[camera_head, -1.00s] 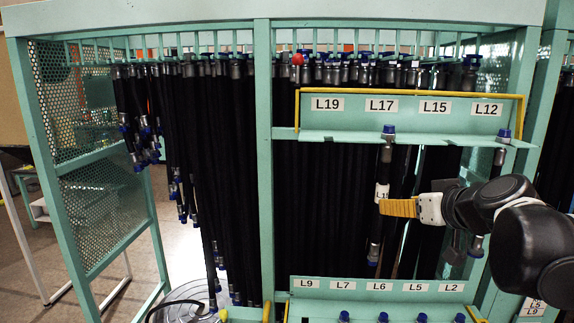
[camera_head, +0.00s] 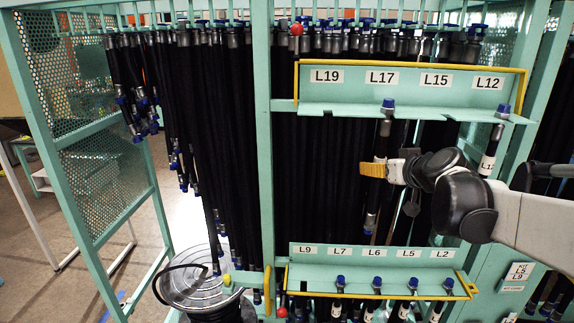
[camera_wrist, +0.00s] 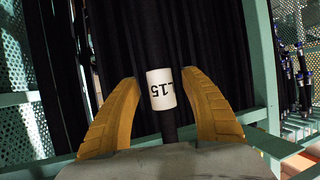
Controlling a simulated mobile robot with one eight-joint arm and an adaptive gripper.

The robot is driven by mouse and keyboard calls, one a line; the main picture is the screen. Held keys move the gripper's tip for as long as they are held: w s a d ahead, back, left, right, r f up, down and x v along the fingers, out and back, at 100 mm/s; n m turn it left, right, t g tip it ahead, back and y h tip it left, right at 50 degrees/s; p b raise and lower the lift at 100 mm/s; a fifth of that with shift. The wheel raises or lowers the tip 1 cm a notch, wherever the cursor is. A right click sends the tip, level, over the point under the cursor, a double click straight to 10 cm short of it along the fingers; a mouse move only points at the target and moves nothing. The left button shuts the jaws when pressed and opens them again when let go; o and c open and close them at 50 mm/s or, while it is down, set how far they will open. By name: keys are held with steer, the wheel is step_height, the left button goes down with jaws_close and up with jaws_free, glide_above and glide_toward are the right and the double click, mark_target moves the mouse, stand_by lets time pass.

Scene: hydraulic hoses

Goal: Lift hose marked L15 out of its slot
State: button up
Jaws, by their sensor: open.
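The hose marked L15 (camera_head: 381,140) hangs upright from the upper labelled shelf (camera_head: 340,110), with its blue cap (camera_head: 388,103) above the shelf edge and its lower fitting (camera_head: 370,222) hanging free. In the wrist view, its white L15 label (camera_wrist: 161,89) lies between the two yellow fingers of my gripper (camera_wrist: 168,100). The fingers are spread, with a visible gap on each side of the hose. In the head view, my gripper (camera_head: 373,170) is at the hose's mid-length and covers part of it, including most of the label.
Another hose with a blue cap (camera_head: 502,111) hangs at the shelf's right end, close to my arm. A lower shelf (camera_head: 330,278) holds several capped hoses. Dense black hoses (camera_head: 320,190) hang behind. A green rack post (camera_head: 263,150) stands to the left.

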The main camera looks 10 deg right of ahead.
steer(key=shift+s+a, duration=0.1)
steer(key=shift+s, duration=0.05)
steer(key=shift+c, duration=0.5)
jaws_close()
steer(key=shift+r+b, duration=0.15)
steer(key=shift+b, duration=0.2)
steer(key=s+a+b, duration=0.1)
steer(key=s+a, duration=0.1)
steer(key=s, duration=0.6)
steer(key=s+a+b, duration=0.1)
steer(key=s+a, duration=0.2)
steer(key=s, duration=0.6)
steer(key=shift+r+b, duration=0.2)
steer(key=shift+b, duration=0.15)
